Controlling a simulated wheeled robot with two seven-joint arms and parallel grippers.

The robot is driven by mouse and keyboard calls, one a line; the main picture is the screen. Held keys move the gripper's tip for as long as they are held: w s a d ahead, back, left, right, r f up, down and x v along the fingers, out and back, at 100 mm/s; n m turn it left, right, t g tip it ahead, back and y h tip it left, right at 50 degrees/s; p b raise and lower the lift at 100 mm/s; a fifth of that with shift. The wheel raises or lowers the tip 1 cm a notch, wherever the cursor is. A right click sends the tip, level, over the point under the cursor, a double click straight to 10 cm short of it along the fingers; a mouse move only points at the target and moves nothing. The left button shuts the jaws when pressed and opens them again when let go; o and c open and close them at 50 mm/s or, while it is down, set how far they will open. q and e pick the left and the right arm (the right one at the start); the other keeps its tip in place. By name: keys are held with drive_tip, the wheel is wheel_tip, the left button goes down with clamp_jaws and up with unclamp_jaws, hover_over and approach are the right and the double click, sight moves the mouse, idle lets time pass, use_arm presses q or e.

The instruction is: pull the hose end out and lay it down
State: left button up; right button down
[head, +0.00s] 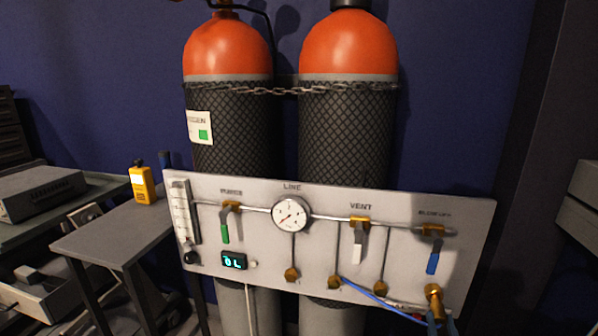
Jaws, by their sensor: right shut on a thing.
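A blue hose (378,297) runs from near a brass port at the lower middle of the grey panel (330,197) down to the right. It reaches the bottom edge of the view under a brass fitting (433,294) at the panel's lower right. My right gripper (438,324) shows only in small part there, at the bottom edge, shut on the hose end. The hose end is mostly hidden, and I cannot tell whether it is still inside the fitting. My left gripper is not in view.
The panel carries a round gauge (291,214) and green, white and blue (432,263) valve handles. Two orange-topped cylinders (348,45) stand chained behind it. A grey table (110,232) with a yellow device (142,185) stands at left. A dark post is at right.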

sight(441, 324)
drive_tip(key=shift+p+v, duration=0.8)
drive_tip(key=shift+v, duration=1.45)
